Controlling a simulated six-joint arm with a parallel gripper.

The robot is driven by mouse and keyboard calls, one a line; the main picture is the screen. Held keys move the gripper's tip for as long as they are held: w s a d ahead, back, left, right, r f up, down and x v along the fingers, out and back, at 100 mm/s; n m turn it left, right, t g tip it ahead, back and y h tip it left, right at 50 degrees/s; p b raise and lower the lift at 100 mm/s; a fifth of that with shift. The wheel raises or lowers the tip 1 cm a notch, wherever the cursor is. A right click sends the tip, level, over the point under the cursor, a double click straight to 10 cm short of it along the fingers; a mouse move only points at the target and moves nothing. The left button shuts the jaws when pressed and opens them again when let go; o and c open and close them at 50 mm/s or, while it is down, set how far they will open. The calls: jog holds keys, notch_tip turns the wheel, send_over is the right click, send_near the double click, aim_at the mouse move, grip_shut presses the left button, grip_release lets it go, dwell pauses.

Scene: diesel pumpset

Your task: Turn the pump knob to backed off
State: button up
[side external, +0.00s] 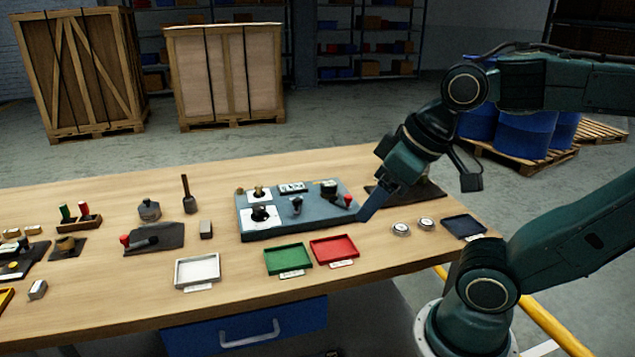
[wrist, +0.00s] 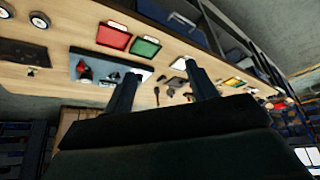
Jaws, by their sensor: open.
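A grey-blue control panel (side external: 270,228) lies on the wooden table. It carries black knobs on white plates at its left, a dark knob (side external: 296,203) in the middle, and a red-tipped control (side external: 347,201) at its right end. I cannot tell which is the pump knob, and no labels can be read. My gripper (side external: 364,217) is just right of the panel's right end, pointing down and left. In the wrist view my gripper (wrist: 161,68) has its two fingers well apart with nothing between them. The panel (wrist: 88,70) shows left of the fingers, partly hidden by one.
Green (side external: 288,259), red (side external: 333,250) and white (side external: 198,271) trays lie in front of the panel. Two round metal pieces (side external: 413,228) and a dark tray (side external: 463,226) are to the right. A lever block (side external: 155,238) stands left. Bare table lies behind the panel.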

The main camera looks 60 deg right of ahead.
jog(key=w+d+r+m+g, duration=0.2)
jog(key=w+r+m, duration=0.3)
jog(key=w, duration=0.5)
jog(key=m+g, duration=0.4)
jog(key=m, duration=1.2)
send_over(259, 206)
notch_tip(259, 206, down, 11)
jog(key=shift+f, duration=0.2)
notch_tip(259, 206, down, 14)
jog(key=shift+r, duration=0.1)
